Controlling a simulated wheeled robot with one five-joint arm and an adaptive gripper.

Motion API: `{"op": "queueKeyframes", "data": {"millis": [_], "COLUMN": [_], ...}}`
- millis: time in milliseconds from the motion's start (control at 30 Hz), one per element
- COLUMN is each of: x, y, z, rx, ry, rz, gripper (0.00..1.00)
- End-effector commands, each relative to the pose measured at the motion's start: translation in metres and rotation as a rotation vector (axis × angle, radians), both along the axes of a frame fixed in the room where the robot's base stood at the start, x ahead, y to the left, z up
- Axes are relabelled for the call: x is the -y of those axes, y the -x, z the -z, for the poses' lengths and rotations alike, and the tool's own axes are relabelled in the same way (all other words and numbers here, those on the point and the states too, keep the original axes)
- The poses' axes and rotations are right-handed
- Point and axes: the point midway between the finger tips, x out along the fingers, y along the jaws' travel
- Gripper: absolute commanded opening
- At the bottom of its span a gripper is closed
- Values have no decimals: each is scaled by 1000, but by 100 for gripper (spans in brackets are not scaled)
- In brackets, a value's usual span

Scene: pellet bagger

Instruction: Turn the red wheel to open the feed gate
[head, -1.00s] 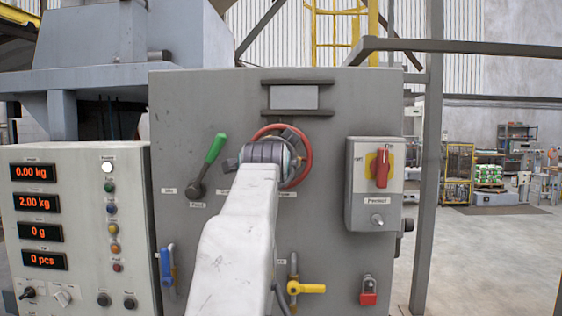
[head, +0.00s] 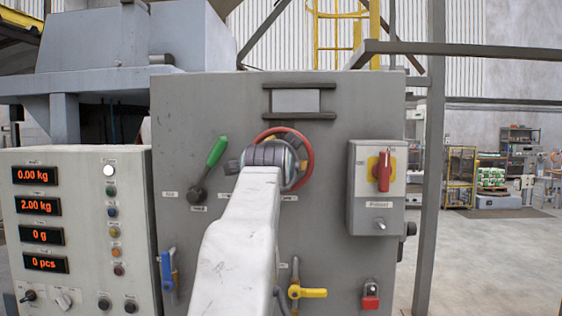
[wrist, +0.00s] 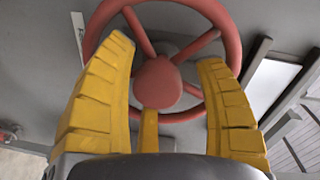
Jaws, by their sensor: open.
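The red wheel (head: 309,156) is mounted on the grey panel, and in the head view my arm hides most of its left and lower parts. In the wrist view the red wheel (wrist: 160,82) shows its rim, hub and several spokes. My gripper (wrist: 165,50) is open, its two yellow fingers spread on either side of the hub, in front of the wheel. I cannot tell whether the fingers touch the rim or spokes. In the head view the fingers are mostly hidden behind my wrist.
A green-handled lever (head: 213,158) stands close left of the wheel. A switch box (head: 375,190) with a red knob juts out at the right. A blue valve handle (head: 167,270), a yellow valve handle (head: 307,293) and a red padlock (head: 370,302) sit lower. A display console (head: 85,230) is at left.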

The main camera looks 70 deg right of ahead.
Motion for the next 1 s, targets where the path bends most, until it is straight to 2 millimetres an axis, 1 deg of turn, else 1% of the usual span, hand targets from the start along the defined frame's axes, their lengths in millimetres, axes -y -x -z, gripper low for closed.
{"op": "queueKeyframes", "data": {"millis": [167,267,367,800,1000], "x": [-2,-10,-21,-87,-106], "y": [1,3,7,27,33], "z": [0,-1,-2,-7,-8], "rx": [0,0,0,0,0], "ry": [-1,0,1,0,1], "rz": [-1,0,0,0,1], "gripper": [65,65,65,65,65]}}
